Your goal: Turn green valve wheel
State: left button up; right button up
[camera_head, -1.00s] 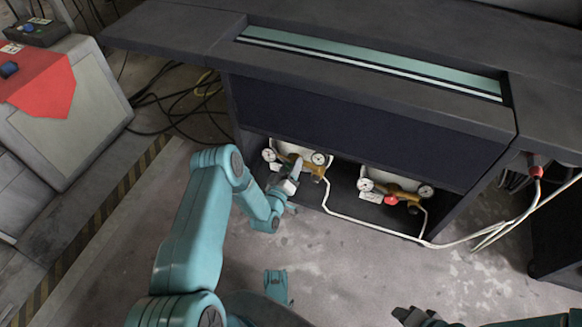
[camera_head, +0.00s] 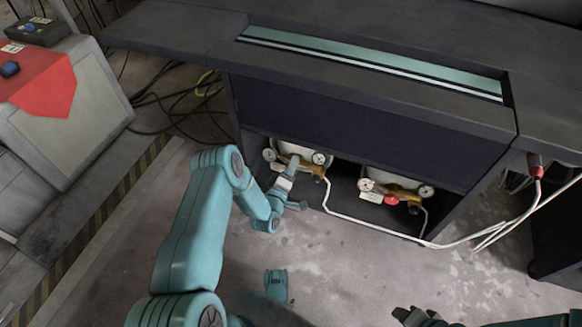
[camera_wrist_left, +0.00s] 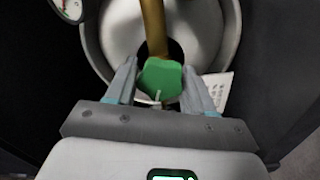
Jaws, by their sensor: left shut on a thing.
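The green valve wheel (camera_wrist_left: 160,78) sits at the end of a brass stem in front of a pale gas cylinder (camera_wrist_left: 195,30). In the left wrist view, the two fingers of my left gripper (camera_wrist_left: 159,84) are on either side of the wheel, shut on it. In the head view, my left gripper (camera_head: 291,172) is at the left cylinder's brass regulator inside the low cabinet, and the wheel is hidden there. My right gripper (camera_head: 416,316) shows dark at the bottom edge; its jaw state is unclear.
A second brass regulator (camera_head: 398,193) with a red knob (camera_head: 391,200) and gauges stands to the right in the cabinet. A white hose (camera_head: 375,229) runs along the cabinet's front. The dark bench top (camera_head: 370,75) overhangs. Black cables (camera_head: 175,100) lie on the floor at left.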

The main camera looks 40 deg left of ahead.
pick_arm(q)
jog(key=shift+a, duration=0.3)
jog(key=o, duration=1)
jog(key=shift+r, duration=0.1)
jog(key=shift+d, duration=0.15)
jog(key=shift+s+d, duration=0.1)
